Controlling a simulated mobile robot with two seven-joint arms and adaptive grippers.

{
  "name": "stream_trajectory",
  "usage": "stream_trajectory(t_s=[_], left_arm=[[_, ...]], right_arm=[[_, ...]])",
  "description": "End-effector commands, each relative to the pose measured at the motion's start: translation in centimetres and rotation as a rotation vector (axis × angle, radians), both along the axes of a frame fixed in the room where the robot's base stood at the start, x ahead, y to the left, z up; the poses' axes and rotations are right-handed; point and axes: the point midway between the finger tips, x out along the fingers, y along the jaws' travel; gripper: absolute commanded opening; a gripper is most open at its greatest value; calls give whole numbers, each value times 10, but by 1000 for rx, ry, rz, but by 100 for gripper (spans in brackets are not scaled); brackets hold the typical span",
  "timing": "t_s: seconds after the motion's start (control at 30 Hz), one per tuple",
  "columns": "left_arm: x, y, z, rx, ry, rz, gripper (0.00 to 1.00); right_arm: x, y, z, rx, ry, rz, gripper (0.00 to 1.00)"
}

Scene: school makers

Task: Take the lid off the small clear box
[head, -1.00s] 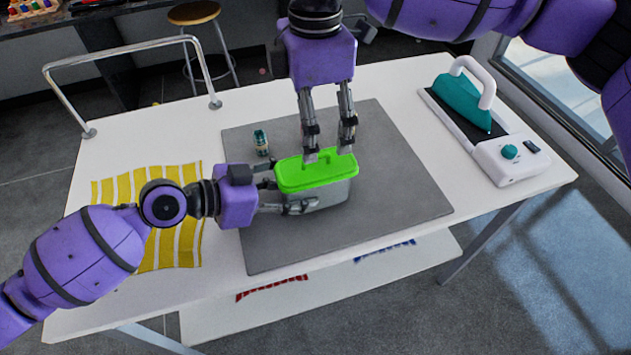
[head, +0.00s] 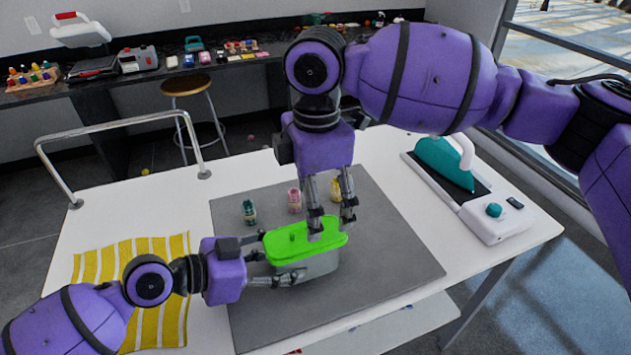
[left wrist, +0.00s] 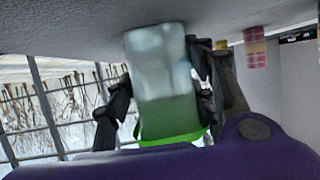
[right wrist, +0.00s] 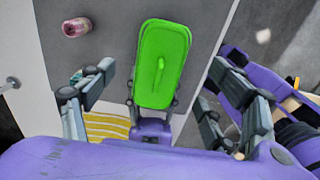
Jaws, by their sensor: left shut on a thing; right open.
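The small clear box (head: 308,268) stands on the grey mat with its bright green lid (head: 322,238) on top. The lid has a raised handle (right wrist: 160,72). My left gripper (head: 284,260) is shut on the box from the left side. In the left wrist view the clear wall (left wrist: 160,65) sits between the fingers, with the lid's green edge (left wrist: 172,140) below it. My right gripper (head: 332,230) is open, pointing down at the lid's right part. In the right wrist view its fingers are spread wide on either side of the lid (right wrist: 165,40), with nothing between them gripped.
Small jars stand behind the box: teal (head: 249,212), pink (head: 294,200) and yellow (head: 336,188). A teal iron on a white base (head: 495,222) is at right. A yellow striped cloth (head: 170,312) and a metal rail (head: 110,128) are at left. The mat's right part is clear.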

Motion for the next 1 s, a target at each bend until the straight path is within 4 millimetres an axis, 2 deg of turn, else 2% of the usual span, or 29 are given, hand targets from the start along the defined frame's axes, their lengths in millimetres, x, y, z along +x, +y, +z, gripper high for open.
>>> stream_trajectory(t_s=[0.1,0.3,0.47,0.7,0.77,1.0], left_arm=[[0,0,-1,1,2,0,3],[0,1,-1,1,2,0,3],[0,1,-1,2,2,0,3],[0,1,-1,2,2,1,3],[0,1,-1,2,2,1,3],[0,1,-1,2,2,0,3]], right_arm=[[-1,0,-22,-1,2,0,80],[0,0,-46,0,0,1,80],[0,0,-54,0,0,1,80],[0,0,-54,0,0,1,80],[0,0,-54,0,0,1,75],[0,0,-54,0,-1,0,44]])
